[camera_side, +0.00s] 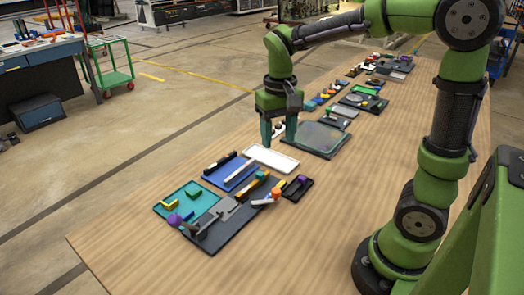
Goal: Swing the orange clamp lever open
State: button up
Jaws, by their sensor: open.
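A small orange piece (276,193), which looks like the clamp lever, sits at the right side of the dark grey board (238,222) on the wooden table. A white piece (262,202) lies against its lower left. At this size I cannot tell the lever's exact angle or what it clamps.
A teal tray (188,207), a blue tray (228,172) and a small black tray (297,188) crowd around the board. A purple knob (175,219) stands at its left. More trays with parts line the table behind. The table's front right is bare.

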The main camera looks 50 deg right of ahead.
aim_at(277, 190)
notch_tip(277, 190, down, 16)
jog(key=shift+f, duration=0.15)
dwell(0.3)
jog(key=shift+c, duration=0.2)
grip_shut()
